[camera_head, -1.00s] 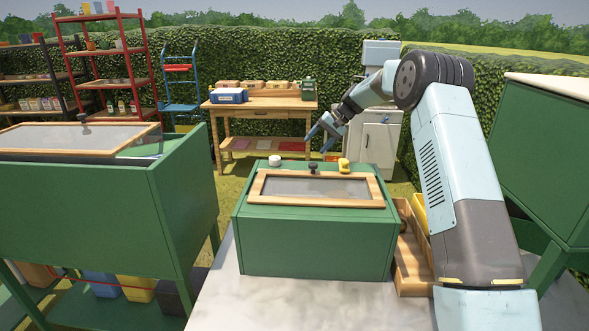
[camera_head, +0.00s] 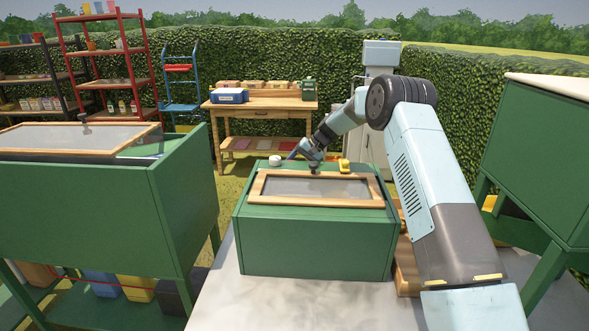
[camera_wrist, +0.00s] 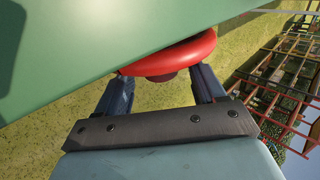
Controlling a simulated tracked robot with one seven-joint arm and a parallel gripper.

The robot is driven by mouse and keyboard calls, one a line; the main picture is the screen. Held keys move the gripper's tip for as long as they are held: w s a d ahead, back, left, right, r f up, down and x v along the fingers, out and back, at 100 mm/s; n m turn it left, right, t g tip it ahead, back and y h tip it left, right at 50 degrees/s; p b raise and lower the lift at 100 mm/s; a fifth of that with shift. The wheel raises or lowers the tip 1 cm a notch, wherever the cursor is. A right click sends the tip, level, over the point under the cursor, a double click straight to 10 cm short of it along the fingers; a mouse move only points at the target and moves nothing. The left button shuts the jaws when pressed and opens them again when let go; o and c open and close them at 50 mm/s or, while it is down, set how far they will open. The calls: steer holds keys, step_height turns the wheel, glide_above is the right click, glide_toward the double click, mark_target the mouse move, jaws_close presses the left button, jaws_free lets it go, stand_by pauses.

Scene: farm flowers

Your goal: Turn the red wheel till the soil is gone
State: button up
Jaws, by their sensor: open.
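The red wheel (camera_wrist: 170,56) shows in the wrist view, beside the green box's wall (camera_wrist: 90,40). My gripper (camera_wrist: 165,80) is open, with one dark finger on each side of the wheel's lower part. I cannot tell whether the fingers touch it. In the head view my gripper (camera_head: 308,152) is at the back of the green box (camera_head: 312,245), and the wheel is hidden there. The box has a wood-framed lid with a grey panel (camera_head: 318,187) and a dark knob (camera_head: 314,169). No soil can be made out.
A white round item (camera_head: 275,160) and a yellow item (camera_head: 345,166) sit on the box's back edge. A wooden tray (camera_head: 405,265) lies right of the box, partly behind my arm. Another green box (camera_head: 90,200) stands left.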

steer(key=shift+a+f, duration=0.45)
steer(key=shift+f, duration=0.1)
steer(key=shift+c, duration=0.3)
steer(key=c, duration=1)
steer(key=shift+h, duration=0.3)
steer(key=h, duration=0.2)
steer(key=a+h, duration=0.1)
steer(key=h, duration=0.2)
steer(key=shift+r+h, duration=0.15)
steer(key=shift+h, duration=0.15)
steer(key=shift+a+h, duration=0.15)
steer(key=shift+h, duration=1)
steer(key=shift+a+h, duration=0.1)
steer(key=shift+h, duration=1.05)
